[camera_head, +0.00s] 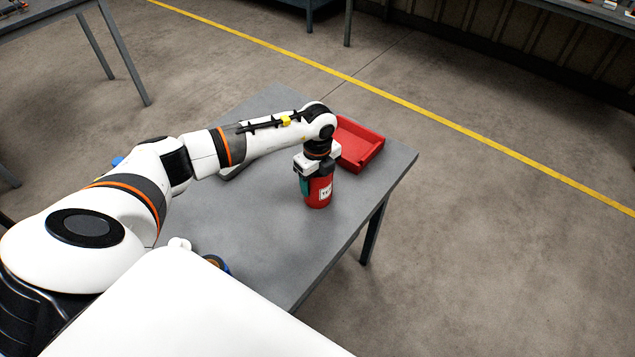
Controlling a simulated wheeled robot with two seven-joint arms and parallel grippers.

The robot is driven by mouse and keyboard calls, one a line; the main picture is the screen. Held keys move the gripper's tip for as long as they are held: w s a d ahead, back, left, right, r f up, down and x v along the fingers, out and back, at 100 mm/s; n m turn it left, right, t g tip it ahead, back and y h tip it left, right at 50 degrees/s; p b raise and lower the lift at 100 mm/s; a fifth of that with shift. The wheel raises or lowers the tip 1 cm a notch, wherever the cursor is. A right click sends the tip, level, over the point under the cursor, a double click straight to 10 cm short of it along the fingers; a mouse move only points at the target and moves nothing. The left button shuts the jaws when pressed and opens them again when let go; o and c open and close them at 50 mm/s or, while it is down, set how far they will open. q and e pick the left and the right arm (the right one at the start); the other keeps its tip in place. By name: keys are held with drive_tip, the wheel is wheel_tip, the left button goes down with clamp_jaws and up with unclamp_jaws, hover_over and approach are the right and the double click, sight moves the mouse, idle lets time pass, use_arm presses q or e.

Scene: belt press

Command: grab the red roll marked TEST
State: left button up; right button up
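The red roll (318,197) stands upright on the grey table in the head view. A white label with small dark print, too small to read fully, faces me. My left gripper (316,180) comes down over the roll from above. One finger, dark and teal, lies along the roll's left side. The other finger is hidden or too small to make out. Whether the fingers press on the roll cannot be seen. My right gripper is not in view.
A red open bin (362,143) lies on the table just behind and right of the roll. The grey table (275,255) is clear in front of the roll. A blue-rimmed round item (217,263) is partly hidden at the table's near left. Other tables stand farther back.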

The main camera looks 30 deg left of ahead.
use_arm(q)
drive_tip(key=shift+w, duration=0.1)
drive_tip(key=c, duration=0.8)
drive_tip(key=shift+r, duration=0.2)
drive_tip(key=shift+c, duration=0.2)
wheel_tip(320, 180, up, 10)
drive_tip(key=b, duration=0.2)
drive_tip(key=shift+f, duration=0.1)
